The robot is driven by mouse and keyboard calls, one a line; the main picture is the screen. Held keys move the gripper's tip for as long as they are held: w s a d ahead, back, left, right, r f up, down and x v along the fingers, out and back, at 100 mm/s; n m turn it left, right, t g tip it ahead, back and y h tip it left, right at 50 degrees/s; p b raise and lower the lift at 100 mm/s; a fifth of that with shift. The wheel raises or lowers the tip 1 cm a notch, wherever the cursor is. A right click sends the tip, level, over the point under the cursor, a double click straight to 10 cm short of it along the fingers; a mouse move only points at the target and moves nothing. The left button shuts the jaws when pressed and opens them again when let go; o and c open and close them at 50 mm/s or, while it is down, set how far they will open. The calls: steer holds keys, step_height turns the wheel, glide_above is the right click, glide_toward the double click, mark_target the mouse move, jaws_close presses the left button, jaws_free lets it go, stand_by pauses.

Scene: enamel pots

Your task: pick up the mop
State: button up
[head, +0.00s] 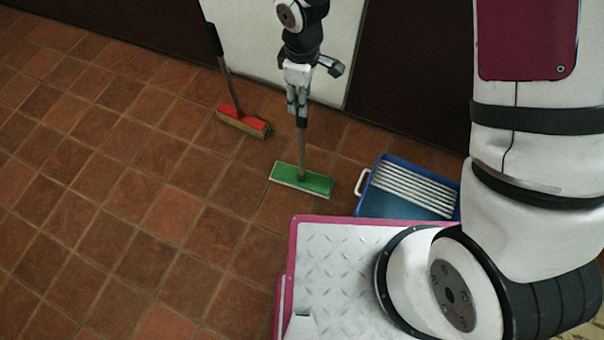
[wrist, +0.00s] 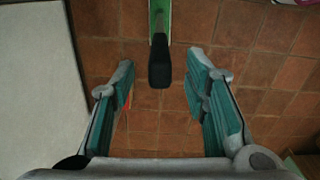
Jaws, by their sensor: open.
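The mop has a flat green head (head: 301,180) on the tiled floor and a thin handle with a black grip (head: 302,124), standing about upright. My gripper (head: 298,104) is above the mop head at the top of the handle, which it partly hides. In the wrist view, my gripper (wrist: 160,84) has its two fingers wide apart. The black handle end (wrist: 160,66) shows between the fingertips, apart from both pads. A strip of the green head (wrist: 158,12) shows beyond it.
A red broom (head: 243,122) with a dark handle leans to the left of the mop. A blue bucket (head: 376,203) with a white ribbed grille stands to the right. A white panel (head: 250,45) and dark cabinet fronts are behind. Floor at left is clear.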

step_height(320, 180, down, 2)
steer(key=shift+f+b, duration=0.2)
steer(key=shift+b, duration=0.1)
steer(key=shift+r, duration=0.1)
jaws_close()
